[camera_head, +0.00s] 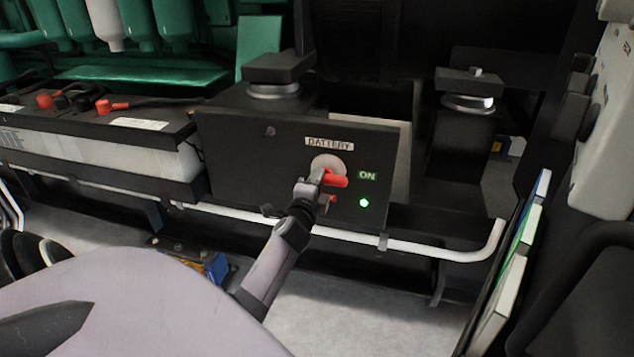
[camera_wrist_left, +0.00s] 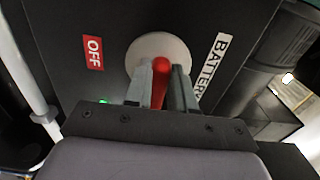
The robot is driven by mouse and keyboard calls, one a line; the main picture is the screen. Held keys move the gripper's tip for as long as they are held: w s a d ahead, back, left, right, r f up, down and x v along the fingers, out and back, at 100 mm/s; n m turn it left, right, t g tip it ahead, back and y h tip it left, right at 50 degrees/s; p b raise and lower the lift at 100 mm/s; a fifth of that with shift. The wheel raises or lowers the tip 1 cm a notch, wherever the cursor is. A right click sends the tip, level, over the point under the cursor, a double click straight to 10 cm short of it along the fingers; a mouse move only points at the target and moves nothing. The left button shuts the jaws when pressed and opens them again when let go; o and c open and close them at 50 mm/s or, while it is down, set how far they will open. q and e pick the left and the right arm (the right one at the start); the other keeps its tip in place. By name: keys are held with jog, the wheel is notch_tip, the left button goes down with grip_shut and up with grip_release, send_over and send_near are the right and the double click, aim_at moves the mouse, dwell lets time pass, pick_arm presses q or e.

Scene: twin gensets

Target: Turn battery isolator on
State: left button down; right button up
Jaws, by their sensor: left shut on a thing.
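The battery isolator is a red handle (camera_head: 335,180) on a pale round disc (camera_head: 328,163), set in a black panel (camera_head: 240,150) labelled BATTERY. In the head view the handle points right, toward the ON label (camera_head: 367,176), and a green light (camera_head: 364,203) glows below that label. My left gripper (camera_head: 318,184) is at the handle. In the left wrist view its two fingers (camera_wrist_left: 161,88) are shut on the red handle (camera_wrist_left: 159,80), in front of the disc (camera_wrist_left: 160,52). A red OFF label (camera_wrist_left: 93,53) shows there. My right gripper is not in view.
A white pipe (camera_head: 420,249) runs low in front of the panel. Batteries with red terminals (camera_head: 104,106) stand at left. Black mounts (camera_head: 468,103) stand behind at right. Coloured binders or boards (camera_head: 520,250) lean at the right edge.

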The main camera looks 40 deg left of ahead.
pick_arm(q)
jog(key=shift+a+r, duration=0.1)
jog(key=shift+r, duration=0.15)
jog(key=c, duration=1)
grip_release()
jog(key=shift+o, duration=0.2)
jog(key=shift+f, duration=0.1)
jog(key=shift+w+f, duration=0.1)
jog(key=shift+f, duration=0.05)
jog(key=p+v, duration=0.1)
jog(key=v, duration=0.6)
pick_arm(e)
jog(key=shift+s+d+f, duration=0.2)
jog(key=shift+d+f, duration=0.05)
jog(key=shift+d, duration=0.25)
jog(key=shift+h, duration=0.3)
